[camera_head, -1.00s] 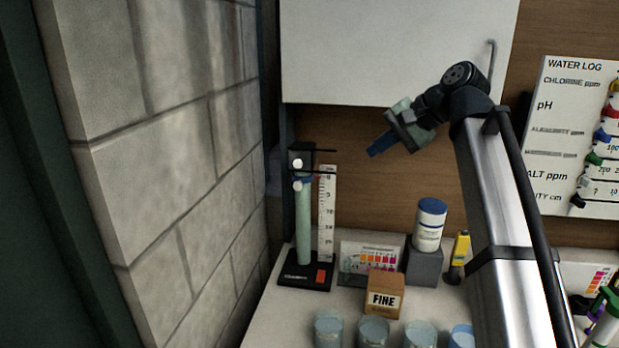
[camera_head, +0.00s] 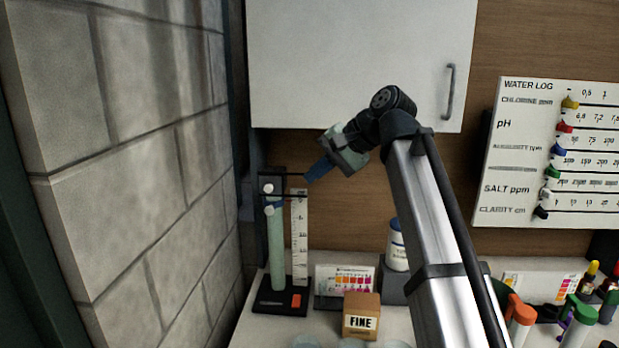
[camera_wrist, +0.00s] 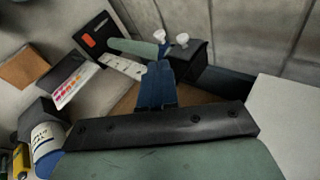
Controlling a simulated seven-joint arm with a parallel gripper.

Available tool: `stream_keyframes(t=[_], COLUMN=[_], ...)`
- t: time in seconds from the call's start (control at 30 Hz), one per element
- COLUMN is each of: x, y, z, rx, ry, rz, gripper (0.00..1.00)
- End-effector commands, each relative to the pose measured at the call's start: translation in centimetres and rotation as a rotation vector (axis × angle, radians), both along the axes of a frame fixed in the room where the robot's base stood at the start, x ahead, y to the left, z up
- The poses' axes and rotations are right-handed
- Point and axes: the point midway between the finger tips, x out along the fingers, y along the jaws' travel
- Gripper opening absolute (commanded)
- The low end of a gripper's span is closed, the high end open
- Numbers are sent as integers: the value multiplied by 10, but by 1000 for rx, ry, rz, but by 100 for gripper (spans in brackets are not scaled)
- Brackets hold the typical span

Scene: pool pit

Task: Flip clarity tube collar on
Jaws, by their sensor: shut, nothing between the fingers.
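The clarity tube (camera_head: 276,245) is a pale green upright tube on a black stand base (camera_head: 280,302) with an orange switch (camera_head: 296,300). A dark block with two white knobs (camera_head: 268,188) is at its top, and two thin black rods stick out to the right there. I cannot clearly tell which part is the collar. My gripper (camera_head: 309,177) has blue fingers, shut and empty, at the right end of the upper rod; contact is unclear. In the wrist view, the fingertips (camera_wrist: 157,67) point at the tube (camera_wrist: 135,47) beside the knobs (camera_wrist: 182,39).
A white ruler (camera_head: 299,235) stands right of the tube. A colour chart (camera_head: 346,282), a FINE box (camera_head: 361,316) and a blue-capped bottle (camera_head: 396,249) are on the counter. A block wall (camera_head: 150,150) is left, a white cabinet (camera_head: 350,60) above.

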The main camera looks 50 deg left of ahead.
Motion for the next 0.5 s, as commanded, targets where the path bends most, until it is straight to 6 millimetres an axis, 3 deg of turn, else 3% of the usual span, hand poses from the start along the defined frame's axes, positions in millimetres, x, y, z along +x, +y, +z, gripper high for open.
stream_keyframes(t=[0.5], x=[-30], y=[56], z=[-62], rx=[-2], ry=[1], rz=[1], gripper=[0])
